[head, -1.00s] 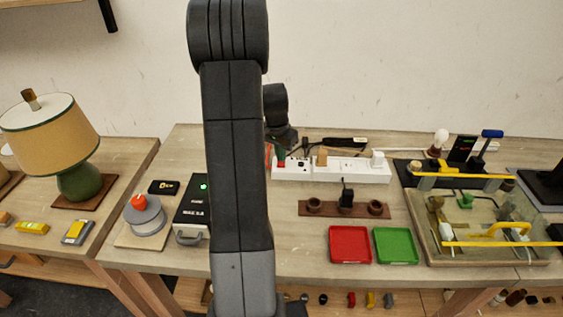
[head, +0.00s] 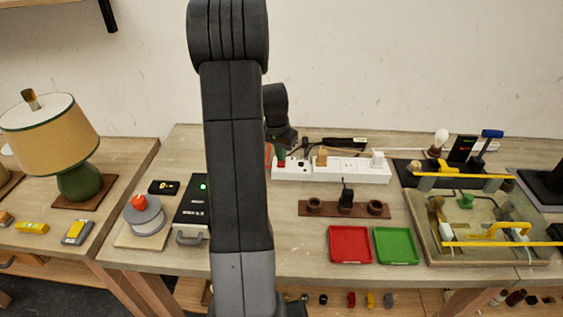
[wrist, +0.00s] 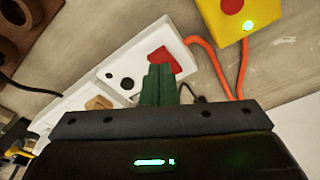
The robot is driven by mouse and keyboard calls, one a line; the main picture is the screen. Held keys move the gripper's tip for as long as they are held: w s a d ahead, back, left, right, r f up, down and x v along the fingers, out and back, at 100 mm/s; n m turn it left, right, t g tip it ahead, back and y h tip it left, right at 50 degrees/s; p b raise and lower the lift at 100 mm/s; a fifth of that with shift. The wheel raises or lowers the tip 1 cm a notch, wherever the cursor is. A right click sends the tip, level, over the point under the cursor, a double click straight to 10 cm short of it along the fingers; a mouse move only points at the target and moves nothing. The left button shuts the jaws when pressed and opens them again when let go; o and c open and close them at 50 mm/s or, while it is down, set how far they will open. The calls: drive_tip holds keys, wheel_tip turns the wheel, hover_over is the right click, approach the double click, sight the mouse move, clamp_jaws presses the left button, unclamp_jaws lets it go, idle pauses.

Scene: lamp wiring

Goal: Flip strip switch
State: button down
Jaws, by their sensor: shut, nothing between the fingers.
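The white power strip (head: 345,171) lies along the back of the table, with a tan plug (head: 321,157) and a white plug (head: 377,158) in it. The wrist view also shows the strip (wrist: 132,60) running diagonally. Its red switch (wrist: 164,59) is at the end with the orange cable. My gripper (wrist: 159,71) is shut and empty, its green fingers at the switch and covering part of it. I cannot tell whether they touch it or which way the switch is tipped. In the head view my gripper (head: 281,153) is at the strip's left end, partly hidden by my arm.
A yellow box (wrist: 229,20) with a red button and a lit green light stands beside the orange cable (wrist: 215,70). A brown socket board (head: 330,209), red tray (head: 350,244) and green tray (head: 395,245) lie in front of the strip.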

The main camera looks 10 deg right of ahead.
sight(281, 164)
drive_tip(key=shift+f+b, duration=0.7)
drive_tip(key=shift+f, duration=0.2)
idle(0.4)
drive_tip(key=shift+r, duration=0.1)
drive_tip(key=shift+r+p, duration=2.25)
drive_tip(key=shift+r, duration=1.3)
drive_tip(key=shift+f, duration=0.1)
wheel_tip(281, 164, down, 7)
drive_tip(key=b, duration=0.4)
drive_tip(key=shift+b, duration=0.3)
